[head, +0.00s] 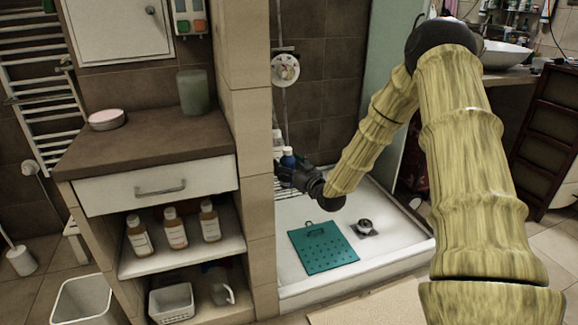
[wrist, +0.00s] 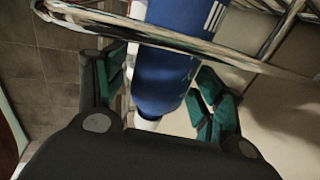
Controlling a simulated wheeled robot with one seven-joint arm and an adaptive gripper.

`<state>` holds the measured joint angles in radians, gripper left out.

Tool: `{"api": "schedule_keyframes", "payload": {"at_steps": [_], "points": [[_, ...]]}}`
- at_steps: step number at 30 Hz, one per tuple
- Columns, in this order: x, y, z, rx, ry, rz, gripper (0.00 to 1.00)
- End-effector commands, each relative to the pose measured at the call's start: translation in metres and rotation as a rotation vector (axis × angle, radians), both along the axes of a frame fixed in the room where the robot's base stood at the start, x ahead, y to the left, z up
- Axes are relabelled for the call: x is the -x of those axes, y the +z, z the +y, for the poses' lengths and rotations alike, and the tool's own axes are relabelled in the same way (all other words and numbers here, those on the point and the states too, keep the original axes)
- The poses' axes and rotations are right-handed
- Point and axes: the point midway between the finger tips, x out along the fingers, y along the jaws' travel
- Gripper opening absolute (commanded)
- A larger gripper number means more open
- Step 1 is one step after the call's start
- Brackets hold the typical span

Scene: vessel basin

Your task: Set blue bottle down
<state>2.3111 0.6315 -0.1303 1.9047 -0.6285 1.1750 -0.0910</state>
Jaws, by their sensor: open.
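The blue bottle (wrist: 165,85) stands between the spread fingers of my gripper (wrist: 160,95) in the wrist view, with a gap showing at the right finger. My gripper is open. A shiny metal rail of a wire rack (wrist: 180,38) crosses in front of the bottle. In the head view the top of the blue bottle (head: 288,158) shows just above my gripper (head: 284,172), next to the tiled pillar in the shower. The bottle's lower part is hidden there by my gripper. I cannot tell what the bottle's base rests on.
A teal mat (head: 323,258) and a drain piece (head: 365,227) lie on the white shower tray (head: 395,255) below. The tiled pillar (head: 254,150) stands close on the left. Paler bottles (head: 278,142) stand near the blue one. A shelf cabinet (head: 150,185) is farther left.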

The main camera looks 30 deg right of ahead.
Motion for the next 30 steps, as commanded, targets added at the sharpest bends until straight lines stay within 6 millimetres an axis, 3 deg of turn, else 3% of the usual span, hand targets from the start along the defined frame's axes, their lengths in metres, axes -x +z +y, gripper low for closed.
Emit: {"api": "schedule_keyframes", "payload": {"at_steps": [8, 24, 30], "points": [[0.007, 0.003, 0.0, 0.0, 0.0, 0.001, 0.69], [0.097, 0.003, -0.003, 0.0, 0.0, 0.001, 0.69], [0.116, 0.003, -0.003, -0.001, 0.0, 0.0, 0.69]]}}
